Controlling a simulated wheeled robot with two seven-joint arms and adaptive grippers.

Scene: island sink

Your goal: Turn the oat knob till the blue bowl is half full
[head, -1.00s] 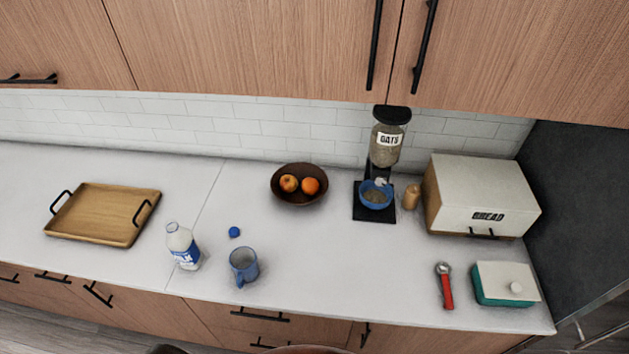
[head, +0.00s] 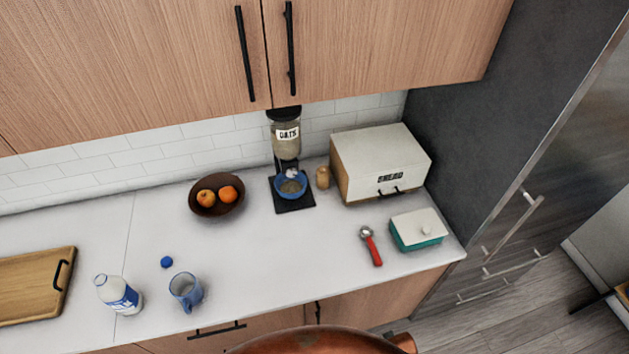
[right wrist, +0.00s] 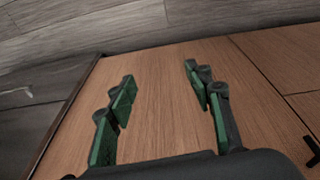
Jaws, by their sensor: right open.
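The oat dispenser (head: 286,138) stands against the tiled wall, a clear container with an OATS label and a black base (head: 295,207). Its white knob (head: 291,173) shows just above the bowl. The blue bowl (head: 278,190) sits on the base under the outlet, with oats (head: 290,187) visible inside. The exact fill level is hard to judge from this distance. My right gripper (right wrist: 158,85) is open and empty in the right wrist view, facing a wooden cabinet front, away from the dispenser. My left gripper is not in view.
A brown fruit bowl (head: 233,205) is left of the dispenser; a small wooden shaker (head: 322,177) and bread box (head: 375,150) are right. Counter before the dispenser is clear.

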